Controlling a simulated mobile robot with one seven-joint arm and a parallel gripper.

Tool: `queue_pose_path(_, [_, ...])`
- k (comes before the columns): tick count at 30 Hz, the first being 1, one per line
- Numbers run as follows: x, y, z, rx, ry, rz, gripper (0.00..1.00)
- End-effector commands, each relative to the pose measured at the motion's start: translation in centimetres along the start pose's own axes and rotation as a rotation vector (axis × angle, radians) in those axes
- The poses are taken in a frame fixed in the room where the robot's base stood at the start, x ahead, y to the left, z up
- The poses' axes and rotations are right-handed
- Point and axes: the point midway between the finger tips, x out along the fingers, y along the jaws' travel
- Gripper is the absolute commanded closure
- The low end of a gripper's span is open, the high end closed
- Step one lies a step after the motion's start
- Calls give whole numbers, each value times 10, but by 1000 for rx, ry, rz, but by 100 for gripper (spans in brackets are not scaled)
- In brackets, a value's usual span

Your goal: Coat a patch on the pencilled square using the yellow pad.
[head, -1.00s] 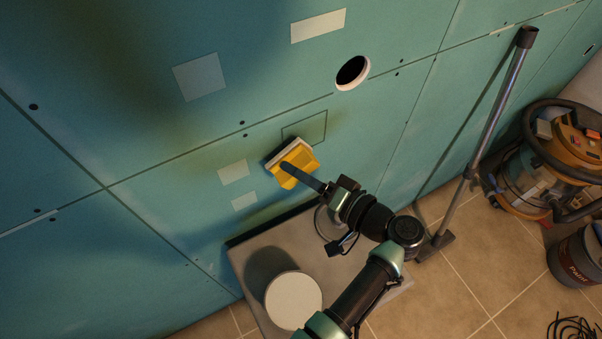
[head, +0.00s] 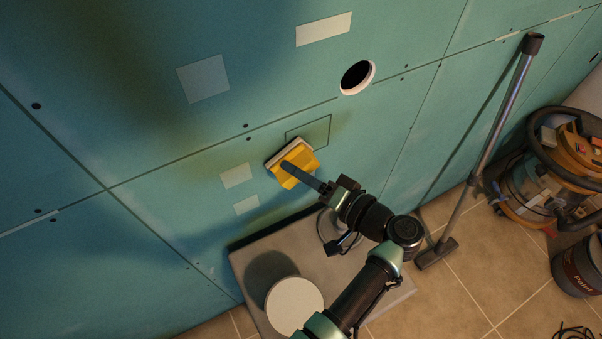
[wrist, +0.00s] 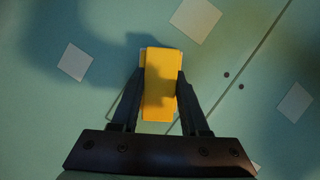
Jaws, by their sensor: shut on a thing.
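The yellow pad (head: 293,168) has a pale face turned to the green wall (head: 400,95). My gripper (head: 312,180) is shut on its yellow back; the wrist view shows the pad (wrist: 160,85) between both fingers (wrist: 160,90). The pencilled square (head: 329,130) is a thin dark outline on the wall, up and right of the pad. The pad hides its lower left corner in the head view. The inside that shows looks the same green as the wall. I cannot tell whether the pad touches the wall.
Pale patches (head: 236,175) mark the wall nearby. A white-rimmed hole (head: 371,75) is above right. A grey platform (head: 255,250) below holds a round white-topped container (head: 295,306). A vacuum tube (head: 497,130) leans at right, near the vacuum (head: 530,175) and a paint bucket (head: 580,262).

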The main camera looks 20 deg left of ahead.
Motion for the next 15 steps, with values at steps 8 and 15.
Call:
queue_pose_path(8, [5, 0, -2, 0, 1, -1, 100])
queue_pose_path(15, [7, 1, -4, 0, 1, -1, 100])
